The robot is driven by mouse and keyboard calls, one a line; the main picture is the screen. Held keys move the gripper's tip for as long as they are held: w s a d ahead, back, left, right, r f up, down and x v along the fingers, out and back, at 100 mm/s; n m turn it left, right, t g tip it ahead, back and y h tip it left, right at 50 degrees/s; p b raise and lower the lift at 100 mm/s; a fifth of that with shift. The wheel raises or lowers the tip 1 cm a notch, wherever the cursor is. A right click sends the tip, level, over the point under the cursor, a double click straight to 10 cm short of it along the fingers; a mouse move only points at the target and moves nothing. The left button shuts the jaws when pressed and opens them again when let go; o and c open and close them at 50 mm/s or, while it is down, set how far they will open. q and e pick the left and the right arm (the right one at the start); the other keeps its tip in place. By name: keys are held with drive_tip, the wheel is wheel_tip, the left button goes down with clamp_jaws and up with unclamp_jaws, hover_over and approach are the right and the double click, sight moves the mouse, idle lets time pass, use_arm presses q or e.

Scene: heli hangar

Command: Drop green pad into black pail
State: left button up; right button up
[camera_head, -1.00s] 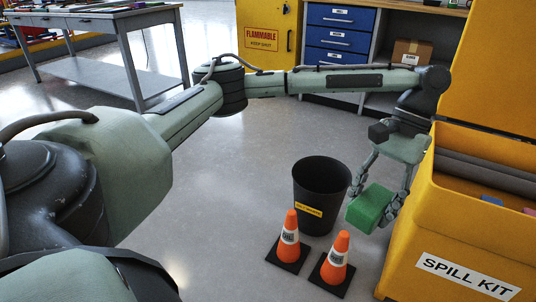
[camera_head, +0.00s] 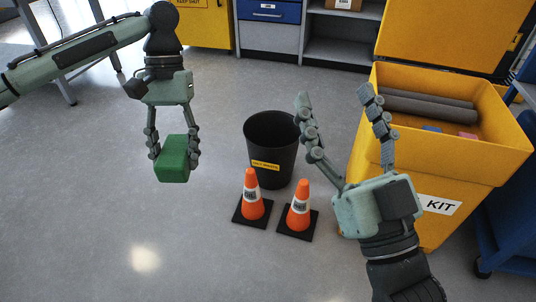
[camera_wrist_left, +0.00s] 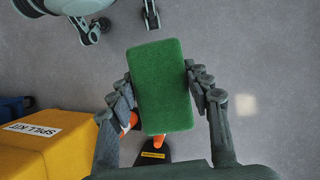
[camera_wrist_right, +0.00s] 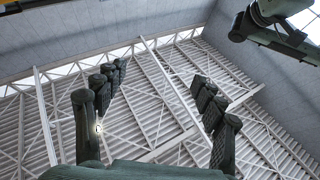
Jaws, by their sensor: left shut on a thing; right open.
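The green pad (camera_head: 173,160) hangs in my left gripper (camera_head: 174,148), which is shut on it, above the floor and to the left of the pail in the head view. The left wrist view shows the pad (camera_wrist_left: 162,87) between the two fingers. The black pail (camera_head: 270,135) stands open-topped on the floor behind two cones, with a yellow label on its front. My right gripper (camera_head: 340,115) is open and empty, fingers pointing up, in front of the spill kit box. The right wrist view shows only ceiling between its fingers.
Two orange cones (camera_head: 252,196) (camera_head: 299,207) on black bases stand just in front of the pail. The yellow spill kit box (camera_head: 453,165), lid open, stands to the right with grey rolls inside. Blue drawers (camera_head: 270,12) are behind. The floor at left is clear.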

sight(177, 182)
drive_tip(key=shift+d, duration=0.1)
idle(0.4)
